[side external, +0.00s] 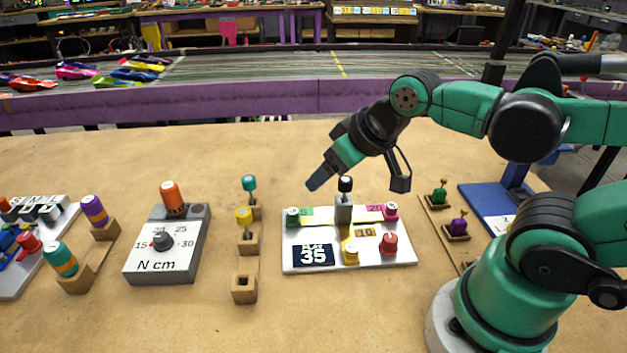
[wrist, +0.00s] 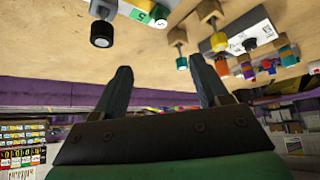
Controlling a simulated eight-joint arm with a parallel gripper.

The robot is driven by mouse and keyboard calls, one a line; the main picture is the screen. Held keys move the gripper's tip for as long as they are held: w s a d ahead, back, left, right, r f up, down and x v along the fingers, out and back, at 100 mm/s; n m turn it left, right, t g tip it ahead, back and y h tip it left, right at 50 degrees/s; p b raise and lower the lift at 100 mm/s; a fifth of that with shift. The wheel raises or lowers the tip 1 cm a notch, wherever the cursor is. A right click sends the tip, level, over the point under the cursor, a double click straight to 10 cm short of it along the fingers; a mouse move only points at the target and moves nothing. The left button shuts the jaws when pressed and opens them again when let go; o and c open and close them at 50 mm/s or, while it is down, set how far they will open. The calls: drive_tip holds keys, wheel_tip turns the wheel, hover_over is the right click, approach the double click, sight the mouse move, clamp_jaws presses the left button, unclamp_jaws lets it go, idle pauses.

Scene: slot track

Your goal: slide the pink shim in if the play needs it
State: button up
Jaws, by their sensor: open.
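The pink shim (side external: 374,209), marked 20 with a dark pink knob, lies at the back right of the white slot-track board (side external: 408,260). A grey post with a black knob (side external: 344,198) stands at the board's middle, left of the shim; the black knob also shows in the wrist view (wrist: 101,35). The board's dark display (side external: 313,255) reads 35. A green shim (side external: 306,214) lies at back left, and a yellow shim (side external: 364,233) marked 10 lies in front. My gripper (side external: 316,182) is above and behind the board's left part, fingers apart and empty.
A red knob (side external: 389,243) stands at the board's right front. To the left are wooden holders with teal and yellow-capped tools (side external: 244,218) and a N cm dial box (side external: 160,255). Green and purple knobs (side external: 458,226) stand right. Bare table lies behind the board.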

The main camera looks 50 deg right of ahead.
drive_tip(key=shift+c, duration=0.6)
drive_tip(key=shift+r, duration=0.55)
wheel_tip(320, 180, up, 4)
drive_tip(key=m+g, duration=0.7)
drive_tip(key=m, duration=2.3)
hover_over(392, 205)
wheel_tip(392, 205, down, 10)
drive_tip(key=shift+f, duration=3.25)
